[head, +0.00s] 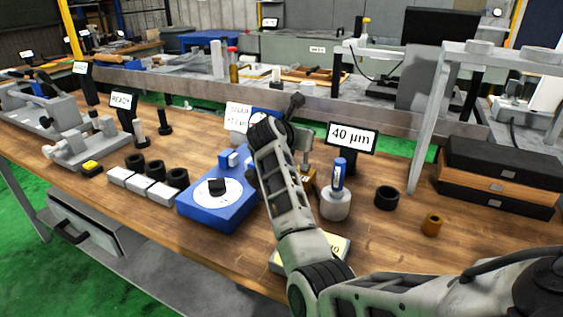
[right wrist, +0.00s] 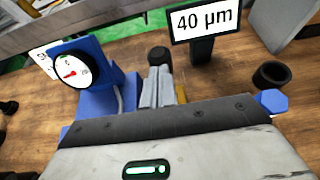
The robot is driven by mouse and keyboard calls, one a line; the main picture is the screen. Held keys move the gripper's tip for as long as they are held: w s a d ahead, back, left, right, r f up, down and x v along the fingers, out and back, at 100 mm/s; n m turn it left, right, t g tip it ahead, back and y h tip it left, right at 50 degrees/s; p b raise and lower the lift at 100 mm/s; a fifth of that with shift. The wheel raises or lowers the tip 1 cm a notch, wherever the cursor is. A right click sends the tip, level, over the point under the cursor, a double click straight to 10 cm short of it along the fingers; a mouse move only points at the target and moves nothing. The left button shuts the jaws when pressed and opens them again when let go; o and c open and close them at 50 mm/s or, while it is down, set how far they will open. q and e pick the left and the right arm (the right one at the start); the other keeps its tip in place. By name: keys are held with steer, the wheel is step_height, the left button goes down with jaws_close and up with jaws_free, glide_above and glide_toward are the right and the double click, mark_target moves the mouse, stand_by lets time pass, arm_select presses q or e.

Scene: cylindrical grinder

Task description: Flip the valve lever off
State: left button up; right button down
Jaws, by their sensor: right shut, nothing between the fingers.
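I cannot make out a valve lever for certain in either view. My right arm comes in from the lower right of the head view and reaches up across the bench. In the head view my arm hides most of this gauge. My left gripper is in neither view.
A blue base with a white disc (head: 232,193) is left of my arm.

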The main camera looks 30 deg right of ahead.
steer(key=d, duration=0.1)
steer(key=w+d, duration=0.1)
steer(key=d, duration=0.1)
steer(key=shift+w+g+b, duration=0.3)
steer(key=shift+w+d+b, duration=0.35)
steer(key=shift+w+d, duration=0.05)
steer(key=shift+w+d+r, duration=0.1)
steer(key=shift+w+d, duration=0.1)
steer(key=shift+d, duration=0.15)
steer(key=shift+d+r+b, duration=0.15)
steer(key=shift+r+b, duration=0.05)
steer(key=shift+b, duration=0.15)
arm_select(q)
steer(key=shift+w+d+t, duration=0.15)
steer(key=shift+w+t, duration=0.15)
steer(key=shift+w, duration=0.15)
